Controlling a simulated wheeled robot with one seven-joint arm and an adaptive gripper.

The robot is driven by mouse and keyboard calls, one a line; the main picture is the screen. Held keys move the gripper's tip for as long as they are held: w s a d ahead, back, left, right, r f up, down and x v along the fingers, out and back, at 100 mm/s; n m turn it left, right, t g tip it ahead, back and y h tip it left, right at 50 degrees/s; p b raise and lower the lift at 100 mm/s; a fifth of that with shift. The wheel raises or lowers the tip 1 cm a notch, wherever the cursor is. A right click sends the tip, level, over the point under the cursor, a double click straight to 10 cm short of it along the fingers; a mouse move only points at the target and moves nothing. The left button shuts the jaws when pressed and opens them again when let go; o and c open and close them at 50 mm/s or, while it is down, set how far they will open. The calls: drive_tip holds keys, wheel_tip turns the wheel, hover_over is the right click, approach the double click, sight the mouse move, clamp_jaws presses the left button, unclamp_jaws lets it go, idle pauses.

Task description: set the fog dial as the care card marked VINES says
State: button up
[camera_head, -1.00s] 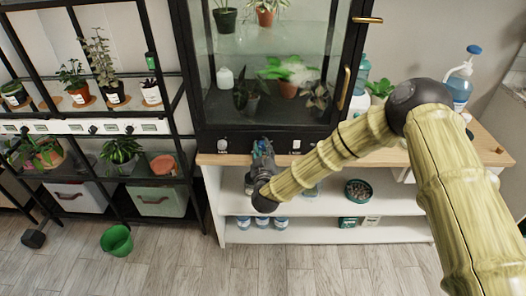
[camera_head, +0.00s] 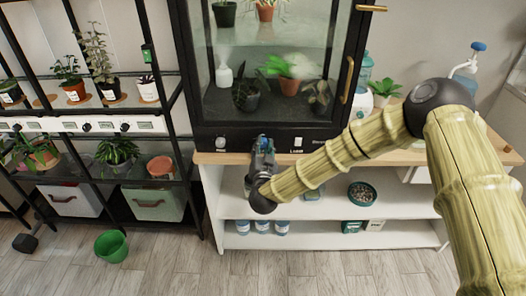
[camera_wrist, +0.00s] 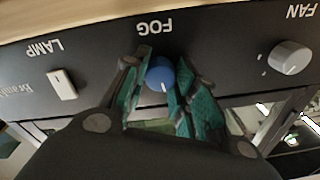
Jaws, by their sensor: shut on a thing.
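The fog dial (camera_wrist: 160,73) is a blue knob with a white pointer line, under the word FOG on the black cabinet panel. It shows in the wrist view, where the lettering is upside down. My gripper (camera_wrist: 158,92) has its green-padded fingers on both sides of the dial and is shut on it. In the head view my gripper (camera_head: 262,146) is at the cabinet's front panel and mostly hides the dial. No care card marked VINES can be read in these frames.
A white lamp switch (camera_wrist: 61,84) and a grey fan dial (camera_wrist: 289,57) flank the fog dial. The glass cabinet (camera_head: 205,133) holds several potted plants and stands on a wood-topped white shelf unit (camera_head: 225,157). A green bucket (camera_head: 111,246) stands on the floor.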

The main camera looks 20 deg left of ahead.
drive_tip(key=shift+m+b, duration=0.5)
drive_tip(key=shift+m, duration=0.6)
drive_tip(key=o, duration=1.1)
drive_tip(key=shift+d, duration=0.1)
drive_tip(key=shift+c, duration=0.2)
drive_tip(key=v, duration=1.2)
